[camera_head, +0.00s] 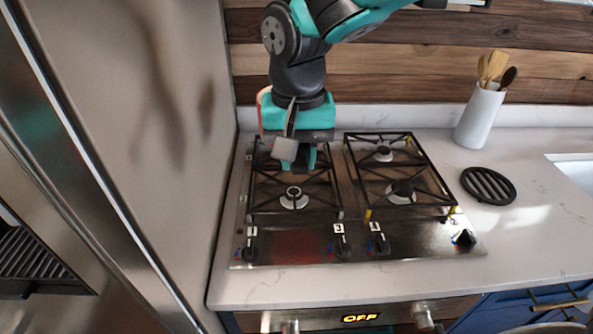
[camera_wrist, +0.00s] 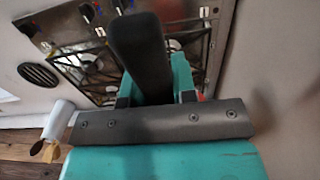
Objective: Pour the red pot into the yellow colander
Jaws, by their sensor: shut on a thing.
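My gripper (camera_head: 300,156) hangs over the left burner of the stove. In the wrist view my gripper (camera_wrist: 155,95) is shut on a dark, rounded bar (camera_wrist: 138,45) that looks like the red pot's handle. Most of the red pot is hidden behind my gripper and wrist. Only a thin orange-red edge (camera_head: 260,100) shows left of the wrist in the head view, and a small red bit shows beside the finger in the wrist view. I cannot make out the pot's tilt or contents. No yellow colander can be made out in either view.
The stove (camera_head: 345,225) has black grates and front knobs. Small yellow bits show at the right grate. A black round trivet (camera_head: 488,185) and a white utensil crock (camera_head: 480,117) stand on the right counter. A tall steel panel (camera_head: 165,150) closes off the left side.

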